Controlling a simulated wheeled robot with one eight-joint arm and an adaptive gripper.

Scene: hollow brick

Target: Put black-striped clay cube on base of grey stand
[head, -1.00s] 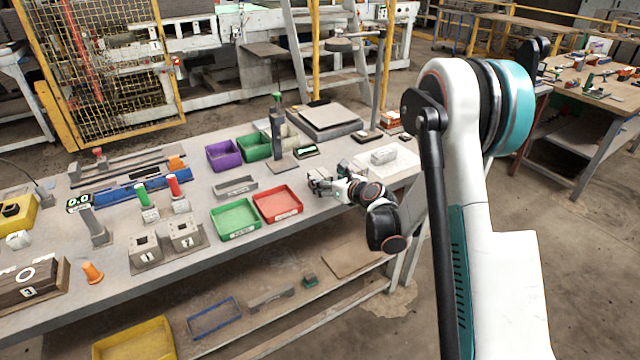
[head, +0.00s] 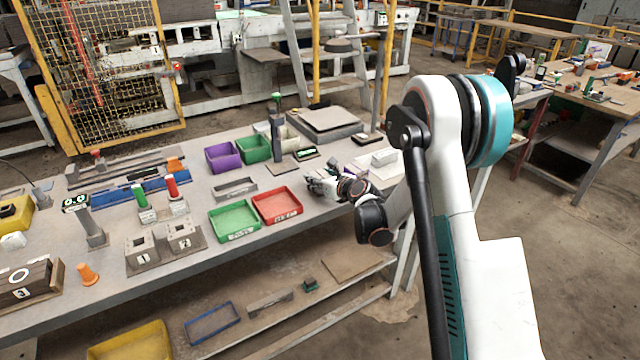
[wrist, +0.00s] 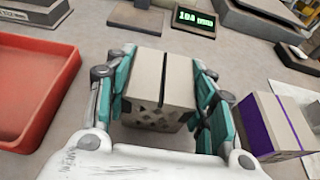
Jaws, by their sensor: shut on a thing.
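The clay cube (wrist: 150,85) is pale with a black stripe across its top and small holes in its near face. My gripper (wrist: 163,70) is shut on it, with teal fingers on both sides. In the head view my gripper (head: 318,183) is just right of the red tray, and the cube is hard to make out there. I cannot tell how high the cube is above the table. The grey stand (head: 277,135) is an upright post beyond my gripper. Its flat base (head: 282,168) looks bare; part of the base shows at the top of the wrist view (wrist: 136,17).
A red tray (wrist: 35,90) lies close on my gripper's left. A purple-striped block (wrist: 275,125) stands close on the right, on a pale sheet. A small green display (wrist: 193,18) sits right of the stand's base. Purple (head: 224,158) and green (head: 254,148) bins stand left of the stand.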

